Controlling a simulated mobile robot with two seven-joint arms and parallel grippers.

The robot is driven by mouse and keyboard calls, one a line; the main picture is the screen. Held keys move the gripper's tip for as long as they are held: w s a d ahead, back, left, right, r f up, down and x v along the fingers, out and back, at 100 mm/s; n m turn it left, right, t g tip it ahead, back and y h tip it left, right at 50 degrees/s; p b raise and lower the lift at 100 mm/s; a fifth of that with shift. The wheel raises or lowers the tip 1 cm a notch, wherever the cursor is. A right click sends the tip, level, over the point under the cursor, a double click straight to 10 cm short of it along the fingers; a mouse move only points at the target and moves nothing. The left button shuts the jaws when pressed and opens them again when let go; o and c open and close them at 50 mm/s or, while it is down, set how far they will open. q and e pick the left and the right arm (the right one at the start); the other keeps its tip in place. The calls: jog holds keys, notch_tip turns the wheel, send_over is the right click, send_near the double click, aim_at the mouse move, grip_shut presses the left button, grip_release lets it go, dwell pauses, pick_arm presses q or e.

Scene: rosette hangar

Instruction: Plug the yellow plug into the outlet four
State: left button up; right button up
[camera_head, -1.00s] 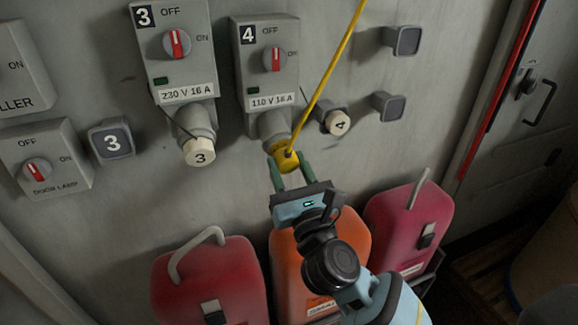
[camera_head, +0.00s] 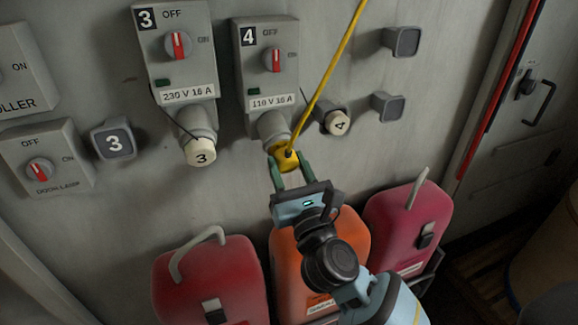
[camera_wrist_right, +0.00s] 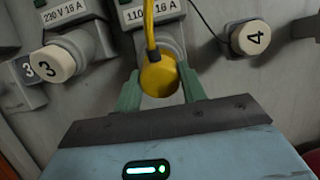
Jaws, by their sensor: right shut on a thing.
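The yellow plug (camera_head: 287,160) is at the mouth of outlet four (camera_head: 273,127), under the switch box marked 4 and 110 V 16 A (camera_head: 266,62). My right gripper (camera_head: 290,170) is shut on the plug, with a green finger on each side. In the right wrist view the plug (camera_wrist_right: 160,78) sits between the fingers (camera_wrist_right: 160,88), in line with the outlet. How deep the plug sits in the socket is hidden. The yellow cable (camera_head: 333,75) runs up from the plug. The cap marked 4 (camera_head: 338,122) hangs open to the right. My left gripper is not in view.
Outlet three has a cap marked 3 (camera_head: 201,151), to the left. Grey wall holders (camera_head: 402,41) stick out at the right. Red canisters (camera_head: 212,280) and an orange canister (camera_head: 290,255) stand below, close under my right arm.

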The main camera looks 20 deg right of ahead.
jog(key=shift+w+r, duration=0.1)
jog(key=shift+w, duration=0.1)
jog(key=shift+w+r, duration=0.15)
jog(key=shift+w, duration=0.2)
jog(key=o, duration=1.4)
